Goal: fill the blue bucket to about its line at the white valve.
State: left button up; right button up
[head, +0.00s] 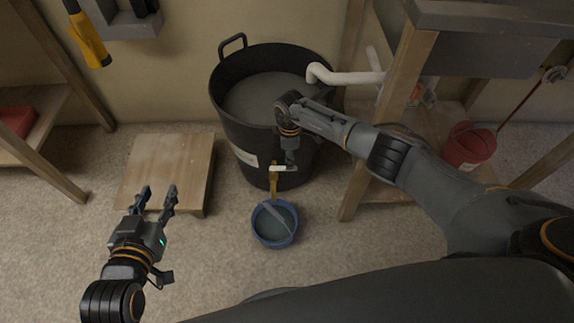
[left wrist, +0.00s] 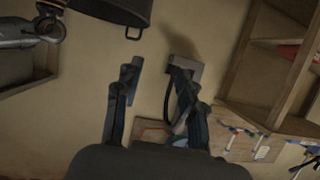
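The blue bucket (head: 262,231) stands on the floor in front of the big black tub (head: 240,118). Grey-blue liquid shows inside it, with a lighter grey band across; I cannot make out a fill line. A white valve handle (head: 280,168) sits low on the tub's front, with a yellow-brown piece (head: 274,184) hanging below it towards the bucket. My right gripper (head: 291,160) points down at the white handle; its fingers are too small and covered to tell their state. My left gripper (head: 155,191) is open and empty by the wooden platform; its spread fingers show in the left wrist view (left wrist: 157,82).
The tub holds grey liquid, and a white curved pipe (head: 345,76) reaches over its rim. A low wooden platform (head: 158,160) stands left of the tub. A wooden stand (head: 405,85) and a red bucket (head: 469,148) are at right.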

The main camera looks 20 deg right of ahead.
notch_tip(320, 180, up, 2)
jog(key=shift+p, duration=0.95)
pick_arm(q)
jog(key=s+a+f+g+y+p, duration=0.1)
jog(key=s+a+f+g, duration=0.1)
jog(key=s+f+g, duration=0.2)
jog(key=s+a+f+g+y+p, duration=0.1)
jog(key=s+a+f+g, duration=0.2)
jog(key=s, duration=0.7)
jog(key=f+g, duration=0.1)
jog(key=g, duration=0.1)
jog(key=shift+s+a+f+n+g+y, duration=0.15)
jog(key=shift+s+f+n+g+y, duration=0.15)
jog(key=shift+s+g, duration=0.1)
pick_arm(e)
notch_tip(320, 180, up, 2)
jog(key=shift+r, duration=0.2)
